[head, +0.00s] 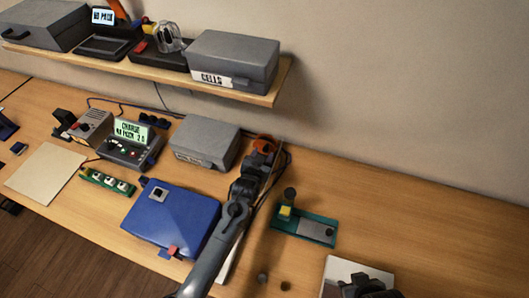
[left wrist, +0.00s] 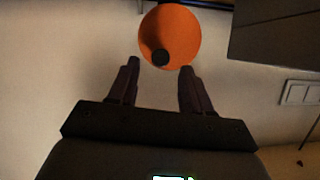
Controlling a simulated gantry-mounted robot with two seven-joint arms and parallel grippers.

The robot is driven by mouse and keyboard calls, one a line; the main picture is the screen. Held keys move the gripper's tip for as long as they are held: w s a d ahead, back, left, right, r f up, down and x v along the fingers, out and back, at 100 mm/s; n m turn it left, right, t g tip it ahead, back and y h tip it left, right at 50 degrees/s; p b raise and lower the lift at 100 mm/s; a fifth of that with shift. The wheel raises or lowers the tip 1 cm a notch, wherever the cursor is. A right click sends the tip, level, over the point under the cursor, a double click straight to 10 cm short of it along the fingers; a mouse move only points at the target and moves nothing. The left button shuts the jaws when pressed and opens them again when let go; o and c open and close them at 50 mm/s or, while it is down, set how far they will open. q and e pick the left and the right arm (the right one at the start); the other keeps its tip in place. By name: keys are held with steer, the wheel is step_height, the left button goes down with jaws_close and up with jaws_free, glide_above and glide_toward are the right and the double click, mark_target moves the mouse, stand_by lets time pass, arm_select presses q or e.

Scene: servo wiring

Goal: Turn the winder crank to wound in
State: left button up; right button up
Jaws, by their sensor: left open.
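The winder shows as an orange disc (left wrist: 180,30) with a dark round crank knob (left wrist: 160,58) near its lower edge in the left wrist view. In the head view the orange winder (head: 264,138) is at the back of the bench, partly hidden by my left gripper (head: 258,158). My left gripper, also in the left wrist view (left wrist: 160,68), is open, with the knob seen between its fingertips. I cannot tell whether the fingers touch it. A dark part at the bottom right of the head view looks like my right gripper (head: 370,286); its fingers are unclear.
A grey case (head: 205,143) and a blue case (head: 172,215) stand left of my left arm. A green board with a yellow block (head: 300,228) lies to its right. A shelf (head: 265,98) with a grey CELLS box (head: 235,58) hangs above. The bench's right side is mostly clear.

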arm_select(q)
steer(key=shift+x, duration=1.45)
steer(key=shift+c, duration=0.3)
jaws_close()
